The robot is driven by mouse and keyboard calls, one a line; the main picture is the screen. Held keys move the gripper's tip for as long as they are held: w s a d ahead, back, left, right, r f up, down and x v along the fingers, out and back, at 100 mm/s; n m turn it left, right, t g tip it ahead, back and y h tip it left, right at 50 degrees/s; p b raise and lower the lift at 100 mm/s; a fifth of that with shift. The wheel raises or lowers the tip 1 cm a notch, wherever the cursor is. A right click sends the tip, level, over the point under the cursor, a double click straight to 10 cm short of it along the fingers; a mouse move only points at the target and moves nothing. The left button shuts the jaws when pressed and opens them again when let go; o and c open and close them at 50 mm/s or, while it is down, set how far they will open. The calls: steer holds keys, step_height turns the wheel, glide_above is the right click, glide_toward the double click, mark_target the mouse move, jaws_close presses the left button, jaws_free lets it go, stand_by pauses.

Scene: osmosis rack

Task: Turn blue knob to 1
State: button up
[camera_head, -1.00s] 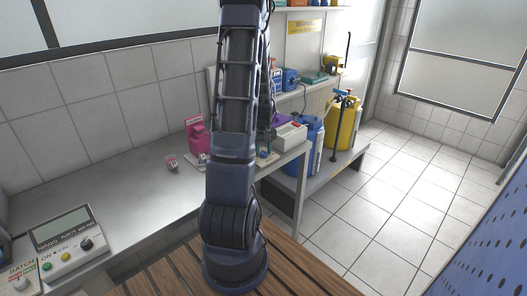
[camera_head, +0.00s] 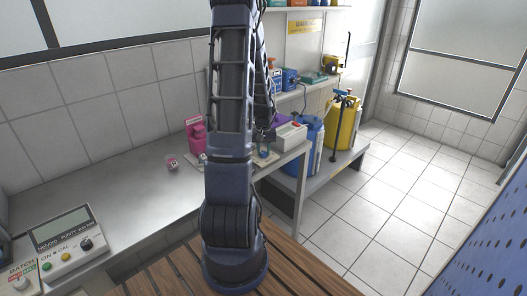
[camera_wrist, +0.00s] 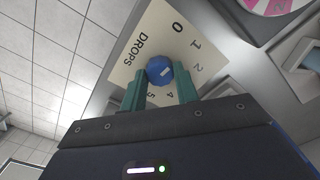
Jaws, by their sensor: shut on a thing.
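The blue knob (camera_wrist: 160,69) sits on a cream dial plate (camera_wrist: 127,60) marked DROPS with printed numbers, 0 and 1 at the upper right, 2 at the right, 4 and 5 below. A small white mark shows on the knob's face; I cannot tell for sure which number it points at. My gripper (camera_wrist: 159,80) has its two teal fingers on either side of the knob and is shut on it. In the head view my arm hides most of the area around the gripper.
A pink container (camera_head: 195,137) and a small pink-labelled jar (camera_head: 172,162) stand on the steel bench (camera_head: 130,185). A purity meter (camera_head: 66,240) sits at the front left. Blue (camera_head: 309,148) and yellow (camera_head: 343,124) canisters stand on a low shelf at the right.

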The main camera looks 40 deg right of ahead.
mark_target(264, 153)
steer(key=shift+m, duration=1.1)
steer(key=o, duration=1)
steer(key=shift+c, duration=0.2)
steer(key=shift+r, duration=0.15)
step_height(264, 153, up, 11)
steer(key=shift+f, duration=0.2)
